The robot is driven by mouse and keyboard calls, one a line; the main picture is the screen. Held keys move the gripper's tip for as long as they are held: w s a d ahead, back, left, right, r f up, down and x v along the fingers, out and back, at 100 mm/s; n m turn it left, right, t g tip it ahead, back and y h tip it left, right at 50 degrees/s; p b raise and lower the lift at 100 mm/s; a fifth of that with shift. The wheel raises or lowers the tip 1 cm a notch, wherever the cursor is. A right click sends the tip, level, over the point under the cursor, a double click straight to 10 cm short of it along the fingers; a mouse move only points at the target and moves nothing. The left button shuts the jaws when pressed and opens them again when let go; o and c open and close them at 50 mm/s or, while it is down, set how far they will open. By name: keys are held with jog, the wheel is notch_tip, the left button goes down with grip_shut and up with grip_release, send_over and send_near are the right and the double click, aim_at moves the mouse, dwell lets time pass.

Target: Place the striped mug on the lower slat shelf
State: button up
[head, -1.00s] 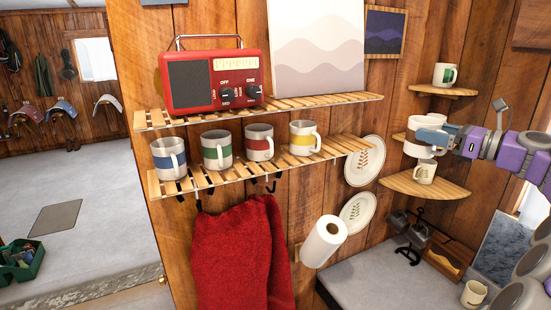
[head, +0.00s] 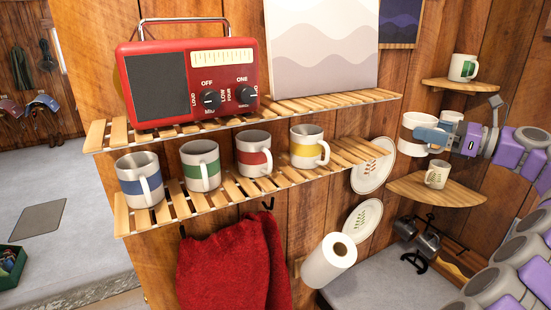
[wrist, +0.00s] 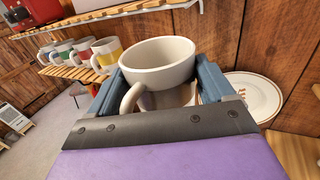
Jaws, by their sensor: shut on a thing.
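My gripper (head: 430,134) is shut on a large cream-white mug (head: 413,128), held upright near the right corner. In the wrist view the same mug (wrist: 158,62) sits between the blue fingers of my gripper (wrist: 166,84), its handle toward the camera and its inside empty. Its band is mostly hidden by the fingers. The lower slat shelf (head: 228,189) is left of my gripper and bears a blue-striped mug (head: 141,182), a green-striped mug (head: 201,166), a red-striped mug (head: 254,154) and a yellow-striped mug (head: 309,148). Bare slats lie right of the yellow-striped mug.
A red radio (head: 190,84) and a picture panel (head: 322,45) stand on the upper slat shelf (head: 330,99). Corner shelves (head: 452,192) hold small mugs near my gripper. Plates (head: 372,168), a paper roll (head: 329,262) and a red towel (head: 232,265) are below.

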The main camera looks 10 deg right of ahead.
jog(key=shift+w, duration=0.45)
jog(key=shift+w+a+r, duration=0.15)
jog(key=shift+a, duration=0.45)
jog(key=shift+w+a+r, duration=0.1)
jog(key=shift+a, duration=0.45)
jog(key=f+x, duration=0.1)
jog(key=x, duration=0.4)
jog(key=f+x, duration=0.1)
jog(key=x, duration=0.4)
jog(key=b+x, duration=0.1)
jog(key=x, duration=0.4)
jog(key=shift+w+d+f, duration=0.25)
jog(key=shift+w+f, duration=0.15)
jog(key=shift+f, duration=0.55)
jog(key=shift+a+f, duration=0.1)
jog(key=shift+a, duration=0.05)
jog(key=o, duration=1.1)
jog(key=shift+f, duration=0.1)
